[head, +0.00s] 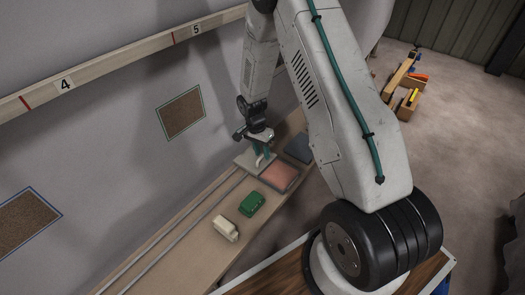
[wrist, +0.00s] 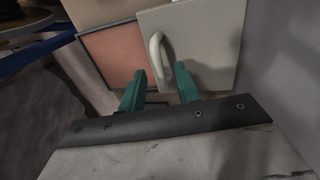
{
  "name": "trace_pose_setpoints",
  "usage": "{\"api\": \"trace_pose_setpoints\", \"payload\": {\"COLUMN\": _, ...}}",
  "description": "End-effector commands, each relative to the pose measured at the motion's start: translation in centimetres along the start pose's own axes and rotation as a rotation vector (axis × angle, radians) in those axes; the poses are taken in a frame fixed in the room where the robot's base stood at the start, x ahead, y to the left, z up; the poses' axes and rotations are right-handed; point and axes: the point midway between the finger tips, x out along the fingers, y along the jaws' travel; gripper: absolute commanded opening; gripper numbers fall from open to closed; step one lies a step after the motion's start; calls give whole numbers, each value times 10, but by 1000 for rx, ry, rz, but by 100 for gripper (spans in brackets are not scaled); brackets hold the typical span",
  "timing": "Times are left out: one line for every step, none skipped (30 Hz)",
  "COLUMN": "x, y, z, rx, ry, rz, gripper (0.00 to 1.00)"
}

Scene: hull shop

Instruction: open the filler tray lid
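The filler tray lid appears as a pale grey-beige square plate (head: 243,162) on the bench against the wall; it also shows in the wrist view (wrist: 212,45). It lies flat. A white curved handle (wrist: 157,52) stands at its left edge in the wrist view. My gripper (wrist: 161,72) is over the lid with its two teal fingers apart. The handle's near end shows in the gap between them, and I see no finger pressing on it. In the head view my gripper (head: 262,151) points down at the handle.
A pink-red square panel (head: 279,177) lies beside the lid, and a dark blue-grey panel (head: 299,148) lies further off. A green toy vehicle (head: 251,203) and a cream one (head: 225,228) stand on the bench. Two thin rails (head: 178,238) run along it. The wall rises close behind.

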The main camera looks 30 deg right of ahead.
Motion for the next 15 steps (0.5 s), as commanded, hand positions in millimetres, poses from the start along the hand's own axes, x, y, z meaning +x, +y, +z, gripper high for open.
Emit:
{"api": "trace_pose_setpoints", "payload": {"x": -3, "y": 0, "z": 0, "rx": 0, "ry": 1, "rz": -1, "gripper": 33}}
{"api": "trace_pose_setpoints", "payload": {"x": -5, "y": 0, "z": 0, "rx": 0, "ry": 1, "rz": -2, "gripper": 33}}
{"api": "trace_pose_setpoints", "payload": {"x": -9, "y": -1, "z": 0, "rx": 0, "ry": 1, "rz": -2, "gripper": 33}}
{"api": "trace_pose_setpoints", "payload": {"x": -13, "y": -1, "z": 0, "rx": 0, "ry": 2, "rz": -3, "gripper": 33}}
{"api": "trace_pose_setpoints", "payload": {"x": -18, "y": -1, "z": -1, "rx": 1, "ry": 2, "rz": -3, "gripper": 33}}
{"api": "trace_pose_setpoints", "payload": {"x": -26, "y": -1, "z": -1, "rx": 1, "ry": 2, "rz": -4, "gripper": 33}}
{"api": "trace_pose_setpoints", "payload": {"x": -31, "y": -1, "z": -1, "rx": 1, "ry": 2, "rz": -4, "gripper": 33}}
{"api": "trace_pose_setpoints", "payload": {"x": -36, "y": -1, "z": -1, "rx": 1, "ry": 2, "rz": -4, "gripper": 33}}
{"api": "trace_pose_setpoints", "payload": {"x": -44, "y": -1, "z": -1, "rx": 1, "ry": 2, "rz": -4, "gripper": 33}}
{"api": "trace_pose_setpoints", "payload": {"x": -48, "y": -1, "z": -1, "rx": 1, "ry": 2, "rz": -4, "gripper": 33}}
{"api": "trace_pose_setpoints", "payload": {"x": -54, "y": -1, "z": -1, "rx": 1, "ry": 2, "rz": -4, "gripper": 33}}
{"api": "trace_pose_setpoints", "payload": {"x": -59, "y": -1, "z": -1, "rx": 1, "ry": 2, "rz": -3, "gripper": 33}}
{"api": "trace_pose_setpoints", "payload": {"x": -63, "y": -1, "z": -1, "rx": 0, "ry": 2, "rz": -3, "gripper": 33}}
{"api": "trace_pose_setpoints", "payload": {"x": -67, "y": -1, "z": -1, "rx": 0, "ry": 2, "rz": -3, "gripper": 33}}
{"api": "trace_pose_setpoints", "payload": {"x": -71, "y": -1, "z": -1, "rx": 0, "ry": 1, "rz": -2, "gripper": 33}}
